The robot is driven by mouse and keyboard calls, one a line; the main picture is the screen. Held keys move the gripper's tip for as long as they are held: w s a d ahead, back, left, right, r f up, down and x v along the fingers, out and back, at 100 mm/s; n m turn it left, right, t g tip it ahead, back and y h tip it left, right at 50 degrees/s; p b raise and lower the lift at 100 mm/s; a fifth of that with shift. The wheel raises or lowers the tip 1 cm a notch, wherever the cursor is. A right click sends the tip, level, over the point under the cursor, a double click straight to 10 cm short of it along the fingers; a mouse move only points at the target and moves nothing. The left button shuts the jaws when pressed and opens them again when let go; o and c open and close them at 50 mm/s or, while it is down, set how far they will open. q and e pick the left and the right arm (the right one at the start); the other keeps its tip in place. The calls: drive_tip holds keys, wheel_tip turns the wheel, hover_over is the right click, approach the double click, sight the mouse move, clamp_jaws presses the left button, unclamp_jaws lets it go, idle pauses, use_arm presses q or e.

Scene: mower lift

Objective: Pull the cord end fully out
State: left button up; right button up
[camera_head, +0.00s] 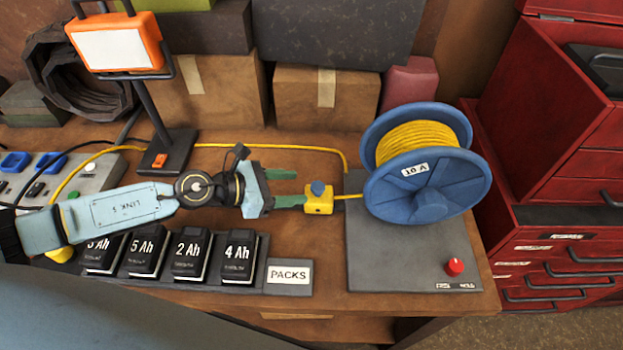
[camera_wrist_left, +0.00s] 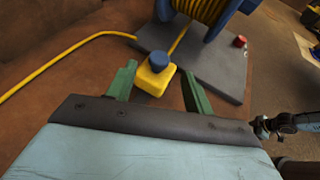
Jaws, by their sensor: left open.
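The cord end is a yellow block with a blue knob (camera_head: 319,198), joined by a short length of yellow cord to the reel. The blue reel (camera_head: 430,186) holds wound yellow cord (camera_head: 417,140) and stands on a dark grey base plate (camera_head: 380,262). My left gripper (camera_head: 298,187) is open, with green fingers pointing right, just left of the cord end. In the left wrist view the cord end (camera_wrist_left: 155,74) lies ahead between the two open fingers (camera_wrist_left: 157,88). Contact with the fingers cannot be told.
Black battery packs (camera_head: 191,254) stand in a row along the front, beside a PACKS label (camera_head: 289,275). A work lamp (camera_head: 117,43) and a power strip (camera_head: 75,179) are at left. Boxes (camera_head: 326,92) line the back. A red tool cabinet (camera_head: 560,110) stands right.

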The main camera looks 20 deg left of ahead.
sight(317, 186)
use_arm(q)
drive_tip(key=shift+x, duration=2.75)
drive_tip(key=shift+c, duration=0.4)
clamp_jaws()
